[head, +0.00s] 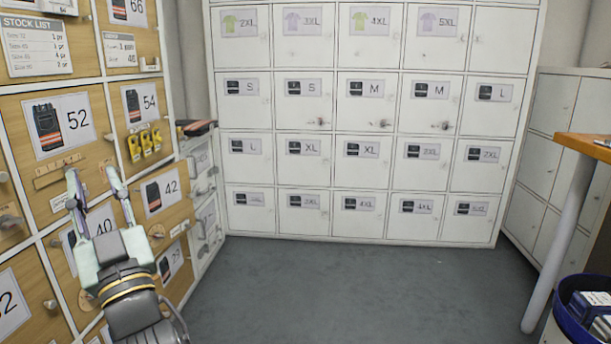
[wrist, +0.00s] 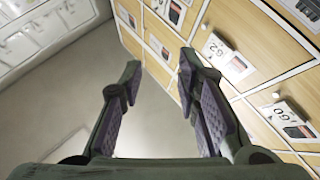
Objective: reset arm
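My gripper (head: 94,185) is at the left in the head view, in front of the wooden lockers. Its two fingers are spread apart with nothing between them. In the wrist view my gripper (wrist: 160,80) is also open and empty, with grey floor and a locker front beyond the fingers. My arm comes up from the bottom of the head view. The fingers hide part of the locker door marked 40 (head: 102,228). I cannot tell whether a finger touches a door.
Wooden lockers (head: 87,105) with numbered labels stand close at left. White lockers (head: 360,110) with size labels fill the back. A table (head: 585,145) and a blue bin (head: 568,300) are at right. Folded items (head: 196,127) lie atop a low cabinet. The middle floor (head: 350,285) is clear.

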